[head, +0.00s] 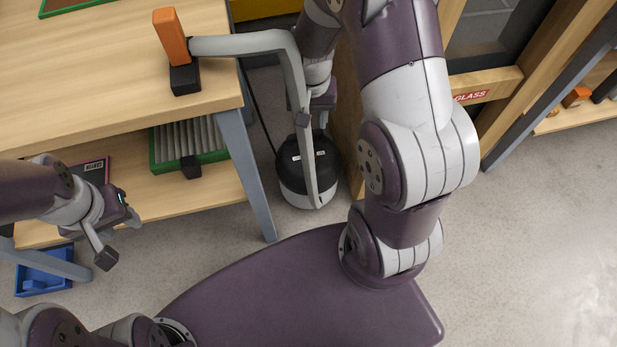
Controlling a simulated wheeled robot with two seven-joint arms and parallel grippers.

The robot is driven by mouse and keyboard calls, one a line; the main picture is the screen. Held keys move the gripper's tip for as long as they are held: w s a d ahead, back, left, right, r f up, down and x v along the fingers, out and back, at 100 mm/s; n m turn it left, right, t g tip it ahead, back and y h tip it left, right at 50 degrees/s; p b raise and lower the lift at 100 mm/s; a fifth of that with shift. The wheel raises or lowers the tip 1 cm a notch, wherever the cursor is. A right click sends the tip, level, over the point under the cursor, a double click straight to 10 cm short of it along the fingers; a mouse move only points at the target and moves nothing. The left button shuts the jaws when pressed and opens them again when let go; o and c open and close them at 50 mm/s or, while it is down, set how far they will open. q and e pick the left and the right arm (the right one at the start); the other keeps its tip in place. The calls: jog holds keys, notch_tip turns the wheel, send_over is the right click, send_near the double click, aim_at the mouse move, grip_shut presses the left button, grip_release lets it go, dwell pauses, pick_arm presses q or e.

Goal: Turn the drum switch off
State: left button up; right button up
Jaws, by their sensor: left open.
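The drum (291,178) is a round black-topped, pale-bottomed canister on the floor beside the table leg, with small white labels on top. A grey bent pipe crosses in front of it and hides part of its top. I cannot make out the switch on it. My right gripper (322,103) is just above the back of the drum, partly hidden by the pipe; its fingers are too small and covered to judge. My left gripper (119,238) is open and empty at the left, in front of the lower shelf, well away from the drum.
The grey pipe (245,43) runs from an orange handle (171,37) over the wooden table (90,85). A green-framed filter (210,143) lies on the lower shelf. A blue tray (42,284) is on the floor. A wooden frame stands behind my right arm. Floor at the right is clear.

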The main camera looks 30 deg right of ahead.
aim_at(310, 159)
jog(key=w+d+f+m+b, duration=0.1)
jog(key=w+f+m+b, duration=0.1)
jog(key=f+b, duration=0.3)
jog(key=w+d+f+m+b, duration=0.1)
jog(key=f+b, duration=0.5)
jog(key=f, duration=0.8)
jog(key=w+d+f+m+b, duration=0.1)
jog(key=w+f+m+b, duration=0.1)
jog(key=f+b, duration=0.3)
jog(key=shift+w+f+m, duration=0.15)
jog(key=shift+f+m, duration=0.25)
jog(key=shift+f, duration=0.75)
jog(key=shift+w+f+m, duration=0.15)
jog(key=shift+f+m, duration=0.25)
jog(key=shift+f, duration=0.75)
pick_arm(q)
notch_tip(310, 159, down, 21)
pick_arm(e)
jog(key=shift+r, duration=0.1)
grip_shut()
